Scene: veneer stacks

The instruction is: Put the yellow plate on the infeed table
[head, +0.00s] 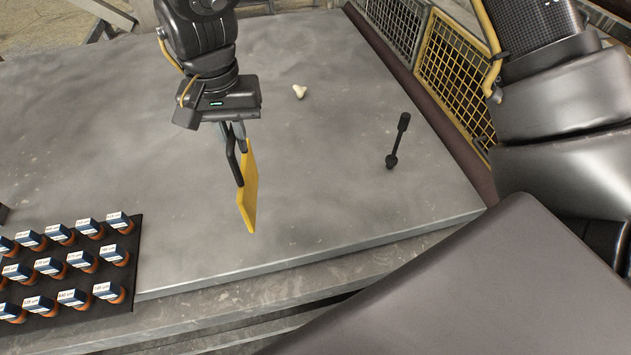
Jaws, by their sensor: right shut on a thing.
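The yellow plate (248,190) hangs tilted on edge in my right gripper (240,165), near the middle of the head view. My right gripper is shut on the plate's upper part, with the fingers pointing down. The plate is over the grey metal table (340,190), towards its front edge. I cannot tell whether its lower corner touches the tabletop. No label shows whether this grey table is the infeed table. My left gripper is not in view.
A black rack (137,240) with several labelled orange-brown bottles stands at the lower left. A small cream-coloured object (299,91) and a black handle-like tool (397,141) are on the table to the right. Yellow-framed mesh (453,75) borders the right side. The tabletop around the plate is clear.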

